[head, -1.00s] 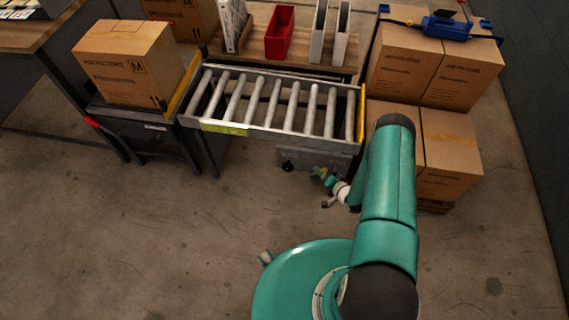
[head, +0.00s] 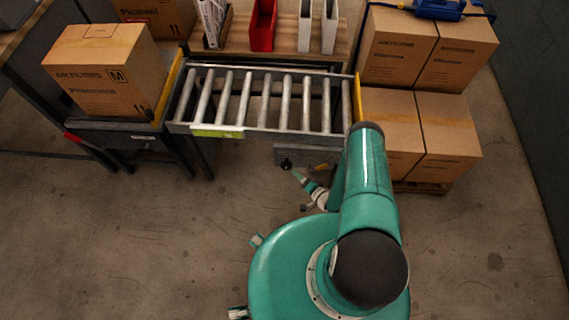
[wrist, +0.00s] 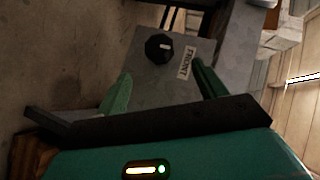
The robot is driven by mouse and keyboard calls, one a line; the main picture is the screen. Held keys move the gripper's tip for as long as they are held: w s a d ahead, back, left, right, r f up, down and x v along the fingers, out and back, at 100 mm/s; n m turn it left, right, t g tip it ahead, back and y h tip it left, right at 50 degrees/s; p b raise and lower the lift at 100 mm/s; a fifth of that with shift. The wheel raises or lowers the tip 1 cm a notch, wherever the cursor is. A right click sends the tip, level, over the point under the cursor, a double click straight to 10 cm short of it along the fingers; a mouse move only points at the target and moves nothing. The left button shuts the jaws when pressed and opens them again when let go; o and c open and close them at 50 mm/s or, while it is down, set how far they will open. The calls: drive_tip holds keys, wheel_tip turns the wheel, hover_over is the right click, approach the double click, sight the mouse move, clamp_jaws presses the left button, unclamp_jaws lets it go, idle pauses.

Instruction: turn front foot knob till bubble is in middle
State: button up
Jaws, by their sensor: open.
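The black knob (wrist: 158,48) with a pale pointer mark sits on a grey plate (wrist: 140,75) beside a label reading FRONT (wrist: 187,63). My gripper (wrist: 162,77) is open, its two green fingers apart. The knob shows beyond the fingertips, in the gap between them, and nothing is held. In the head view the knob (head: 287,164) is below the roller conveyor's front rail, and my gripper (head: 294,173) is close by it at lower right. A yellow-green strip (head: 217,132) is on the front rail; no bubble can be made out in it.
The roller conveyor (head: 245,134) stands above the plate. A carton (head: 100,75) is on a dark stand at left. Stacked cartons (head: 445,135) are close to my arm at right. The floor in front (head: 130,240) is clear.

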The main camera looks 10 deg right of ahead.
sight(283, 167)
drive_tip(key=x, duration=1.1)
drive_tip(key=c, duration=1)
drive_tip(key=shift+o, duration=0.2)
drive_tip(key=n+g+h, duration=0.2)
drive_tip(key=h, duration=0.1)
drive_tip(key=shift+n, duration=0.3)
drive_tip(key=n+g+h, duration=0.1)
drive_tip(key=n+h, duration=0.1)
drive_tip(key=h, duration=0.2)
drive_tip(key=shift+g, duration=0.4)
drive_tip(key=n+g+h, duration=0.1)
drive_tip(key=n+h, duration=0.1)
drive_tip(key=h, duration=0.2)
drive_tip(key=shift+n, duration=0.3)
drive_tip(key=shift+d+n+g+h, duration=0.1)
drive_tip(key=shift+n+g+h, duration=0.3)
drive_tip(key=shift+n+h, duration=0.75)
drive_tip(key=shift+w+m+h, duration=0.1)
drive_tip(key=shift+m+h, duration=0.15)
drive_tip(key=shift+h, duration=0.2)
